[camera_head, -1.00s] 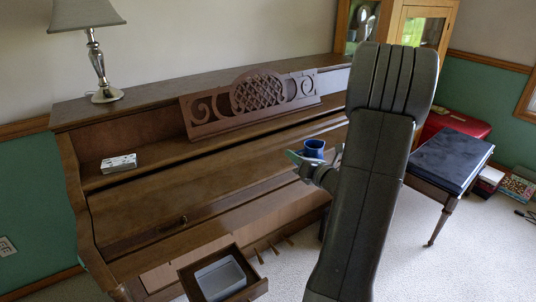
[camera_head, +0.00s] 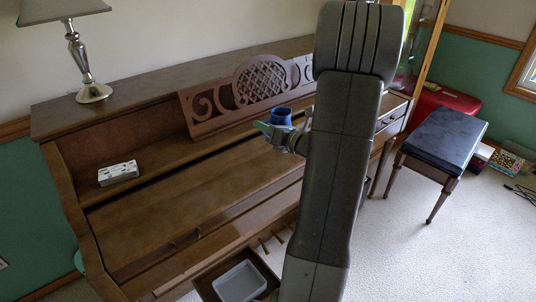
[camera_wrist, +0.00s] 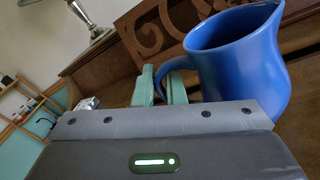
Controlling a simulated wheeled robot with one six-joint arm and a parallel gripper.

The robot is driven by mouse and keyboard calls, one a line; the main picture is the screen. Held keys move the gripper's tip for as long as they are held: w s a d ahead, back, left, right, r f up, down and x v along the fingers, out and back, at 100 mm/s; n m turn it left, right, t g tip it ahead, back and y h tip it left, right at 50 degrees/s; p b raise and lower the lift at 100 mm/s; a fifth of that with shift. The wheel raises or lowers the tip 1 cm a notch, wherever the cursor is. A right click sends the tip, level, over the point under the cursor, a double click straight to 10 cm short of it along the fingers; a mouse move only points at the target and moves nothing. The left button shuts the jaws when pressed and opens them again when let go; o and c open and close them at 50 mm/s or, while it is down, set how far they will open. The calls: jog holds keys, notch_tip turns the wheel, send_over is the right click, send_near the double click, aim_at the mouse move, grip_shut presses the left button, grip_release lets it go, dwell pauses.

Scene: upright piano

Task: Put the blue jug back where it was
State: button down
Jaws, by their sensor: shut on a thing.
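The blue jug (camera_head: 281,116) is in my gripper (camera_head: 266,130), in front of the piano's carved music stand. In the wrist view the jug (camera_wrist: 238,62) fills the upper right, close to upright with a slight tilt. My gripper's green fingers (camera_wrist: 160,85) are shut at its handle, on the jug's left side. The upright piano (camera_head: 130,225) stands behind and below the jug. My arm hides the piano's right part in the head view. I cannot tell how far the jug is from the piano.
A lamp (camera_head: 92,92) stands on the piano top at left. A small white box (camera_head: 118,173) lies on the ledge. An open drawer holds a grey tray (camera_head: 240,283) below. A dark-topped bench (camera_head: 445,137) stands at right, with open carpet in front.

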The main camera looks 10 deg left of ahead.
notch_tip(320, 180, down, 9)
jog(key=shift+b, duration=0.65)
jog(key=shift+r, duration=0.1)
jog(key=c, duration=1.5)
grip_release()
jog(key=v, duration=1.2)
jog(key=shift+d, duration=0.1)
